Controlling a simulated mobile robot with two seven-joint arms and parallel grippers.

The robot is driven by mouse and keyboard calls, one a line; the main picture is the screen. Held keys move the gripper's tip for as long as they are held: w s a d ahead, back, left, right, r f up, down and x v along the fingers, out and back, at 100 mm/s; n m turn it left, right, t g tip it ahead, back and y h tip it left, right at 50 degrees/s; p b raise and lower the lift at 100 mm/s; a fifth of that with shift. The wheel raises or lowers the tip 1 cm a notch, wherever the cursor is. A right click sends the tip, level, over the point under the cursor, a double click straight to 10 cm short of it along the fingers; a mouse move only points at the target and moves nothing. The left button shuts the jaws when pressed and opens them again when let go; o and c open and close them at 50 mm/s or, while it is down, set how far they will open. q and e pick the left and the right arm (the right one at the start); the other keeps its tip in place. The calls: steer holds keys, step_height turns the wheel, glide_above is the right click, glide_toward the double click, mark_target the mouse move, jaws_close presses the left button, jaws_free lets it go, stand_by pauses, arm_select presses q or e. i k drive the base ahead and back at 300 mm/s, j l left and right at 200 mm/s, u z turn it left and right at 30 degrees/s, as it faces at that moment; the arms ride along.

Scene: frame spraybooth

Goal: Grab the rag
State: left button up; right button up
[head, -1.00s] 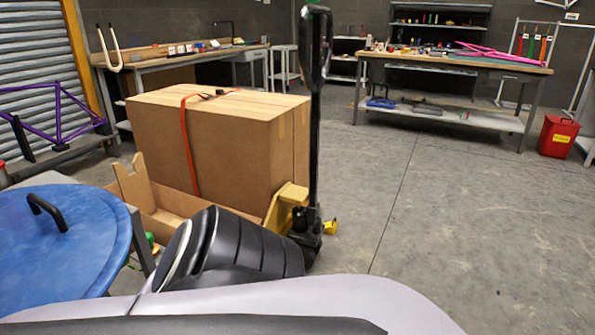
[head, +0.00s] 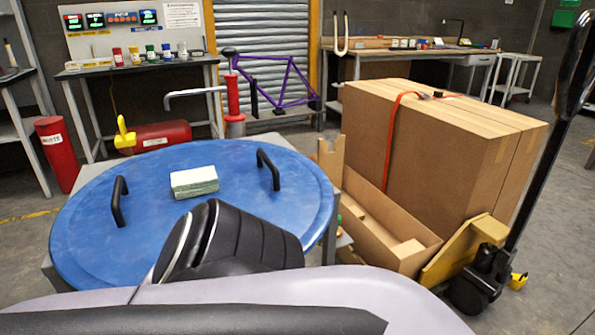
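A pale green-white folded block that looks like the rag (head: 194,182) lies on a round blue lid (head: 230,212). It sits near the lid's middle, between the lid's two black handles. Its top and front faces show, and nothing touches it. Neither of my grippers is in view. Dark and pale parts of my own body fill the bottom of the head view and hide the lid's front edge.
A large cardboard box (head: 430,150) with a red strap stands on a yellow pallet jack (head: 465,250) at right. Behind the lid are a red cylinder (head: 160,137), a bench with several small cans (head: 150,65) and a purple bike frame (head: 285,85). A red bin (head: 57,153) stands at far left.

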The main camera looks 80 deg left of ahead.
mark_target(191, 183)
steer(key=u, duration=3.15)
steer(key=j+z, duration=0.25)
steer(key=j, duration=0.2)
steer(key=i+j+z, duration=0.1)
steer(key=j+z, duration=0.2)
steer(key=j, duration=0.2)
